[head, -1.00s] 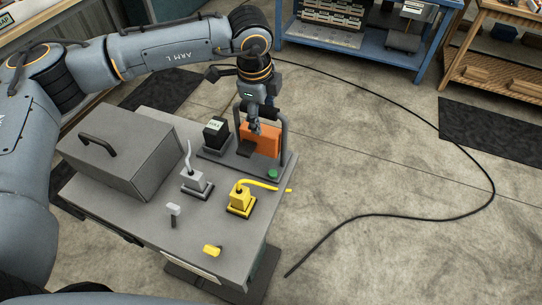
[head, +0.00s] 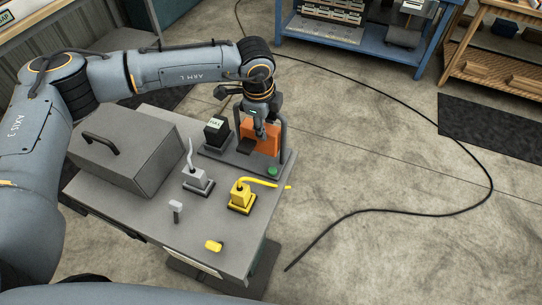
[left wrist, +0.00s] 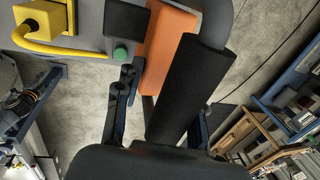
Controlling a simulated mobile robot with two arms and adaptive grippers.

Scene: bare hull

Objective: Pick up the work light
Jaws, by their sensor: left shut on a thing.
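The work light (head: 266,146) is an orange panel in a dark frame at the back right of the grey cart top. My left gripper (head: 260,131) reaches down onto it from above and is shut on it. In the left wrist view, the orange part of the work light (left wrist: 168,38) and a thick black bar lie close to the fingers of my left gripper (left wrist: 150,125). The exact contact is partly hidden. The light stands upright at its dark base, and I cannot tell any gap beneath it. My right gripper is not in view.
The cart top (head: 150,218) also holds a grey case (head: 135,160), a small black labelled box (head: 216,130), a grey plug (head: 197,180), a yellow plug (head: 241,197) and a small yellow piece (head: 213,245). A black cable (head: 420,213) lies on the open floor to the right.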

